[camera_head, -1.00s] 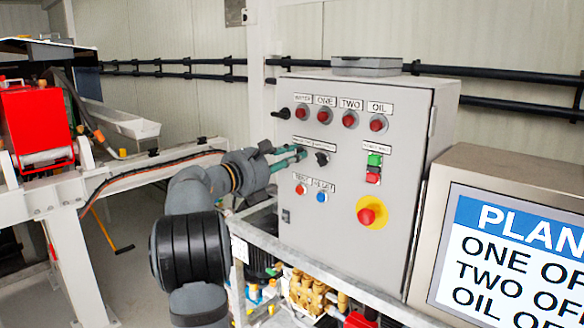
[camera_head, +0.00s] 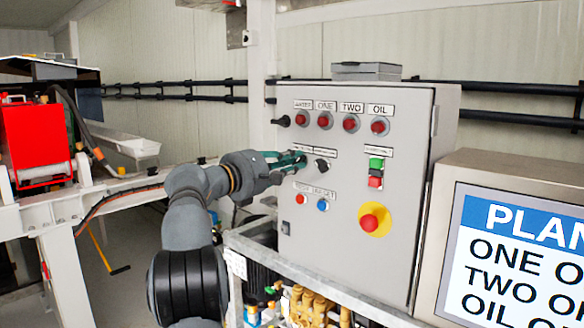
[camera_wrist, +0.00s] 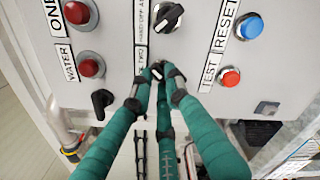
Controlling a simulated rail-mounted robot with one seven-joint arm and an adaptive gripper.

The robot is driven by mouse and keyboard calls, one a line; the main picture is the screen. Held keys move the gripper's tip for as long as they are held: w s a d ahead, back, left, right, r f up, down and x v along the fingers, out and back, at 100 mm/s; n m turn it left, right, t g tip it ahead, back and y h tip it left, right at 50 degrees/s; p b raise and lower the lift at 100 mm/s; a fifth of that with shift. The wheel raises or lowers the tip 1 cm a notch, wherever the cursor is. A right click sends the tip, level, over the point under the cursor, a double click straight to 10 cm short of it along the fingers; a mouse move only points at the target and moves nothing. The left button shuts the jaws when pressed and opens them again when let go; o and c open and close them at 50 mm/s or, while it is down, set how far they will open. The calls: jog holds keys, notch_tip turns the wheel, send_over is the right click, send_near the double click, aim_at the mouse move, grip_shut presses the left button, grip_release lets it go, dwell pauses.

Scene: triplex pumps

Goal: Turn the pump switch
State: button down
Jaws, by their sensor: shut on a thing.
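The grey control panel (camera_head: 350,225) carries two black rotary switches side by side at mid-height. My gripper (camera_head: 302,160) has teal fingers and reaches the left switch from the left. In the wrist view my gripper (camera_wrist: 158,76) is shut on this left switch (camera_wrist: 157,69), whose dark knob shows only in part between the fingertips. Its exact angle is hidden. The right switch (camera_head: 322,165) is free, and it also shows in the wrist view (camera_wrist: 168,16) as a black knob with a pale pointer line. The label by the gripped switch is partly readable and shows TWO.
Red lamps (camera_head: 350,124) run along the top under labels. A black latch (camera_head: 282,121) sits at the left edge. The TEST button (camera_wrist: 230,77) and RESET button (camera_wrist: 249,26) are near my fingers. A yellow-ringed emergency button (camera_head: 369,222) is lower right. A sign screen (camera_head: 505,250) stands right.

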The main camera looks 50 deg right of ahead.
jog(key=shift+m, duration=0.3)
jog(key=c, duration=1.7)
grip_release()
jog(key=shift+c, duration=0.2)
jog(key=shift+o, duration=0.3)
jog(key=shift+a, duration=0.1)
jog(key=w+a, duration=0.1)
jog(key=a, duration=1)
jog(key=shift+a, duration=0.4)
